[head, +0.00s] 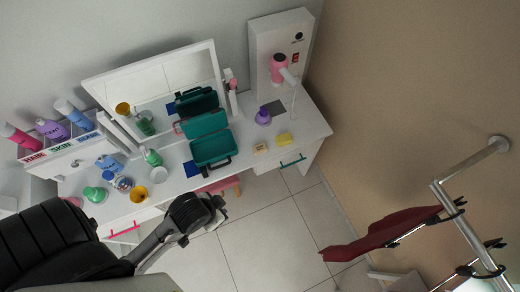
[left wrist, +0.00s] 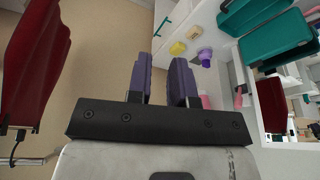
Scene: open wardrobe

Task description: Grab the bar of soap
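A small cream block (head: 260,149), which looks like the bar of soap, lies on the white vanity top near its front edge. It also shows in the left wrist view (left wrist: 194,32). A yellow block (head: 284,139), perhaps a sponge, lies just right of it and also shows in the left wrist view (left wrist: 178,48). My left gripper (head: 220,207) is in front of the vanity, left of the blocks and apart from them. In the left wrist view its two fingers (left wrist: 162,72) are spread with nothing between them. My right gripper is not in view.
A purple bottle (head: 263,116) stands behind the blocks. An open teal case (head: 211,149) lies to their left, before a mirror (head: 150,85). Several bottles and jars crowd the vanity's left side. A red garment (head: 380,232) hangs from a rail at right. The floor between is clear.

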